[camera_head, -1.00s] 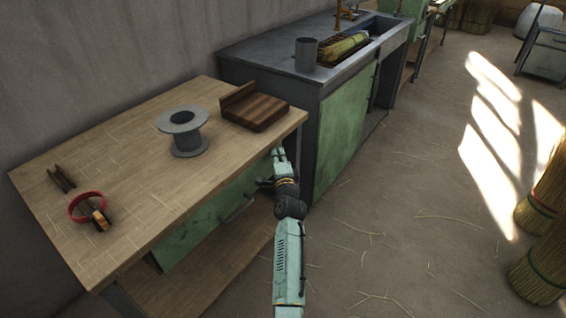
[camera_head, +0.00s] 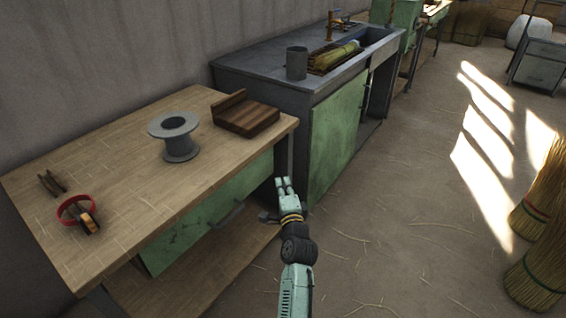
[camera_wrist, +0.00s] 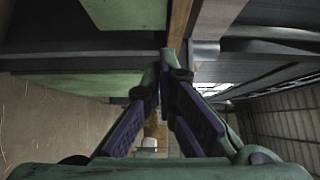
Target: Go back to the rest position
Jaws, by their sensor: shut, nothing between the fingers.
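My gripper (camera_head: 286,186) is in front of the wooden workbench (camera_head: 130,215), near its right front corner and the green drawer (camera_head: 215,215). It is shut and empty. In the wrist view its two dark finger pads (camera_wrist: 165,75) converge at the tips, with nothing visible between them. My arm extends up from the bottom of the head view, over the floor beside the bench.
A green cabinet with sink (camera_head: 335,130) adjoins. Straw bundles (camera_head: 540,200) stand right. The floor (camera_head: 400,220) between is mostly clear.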

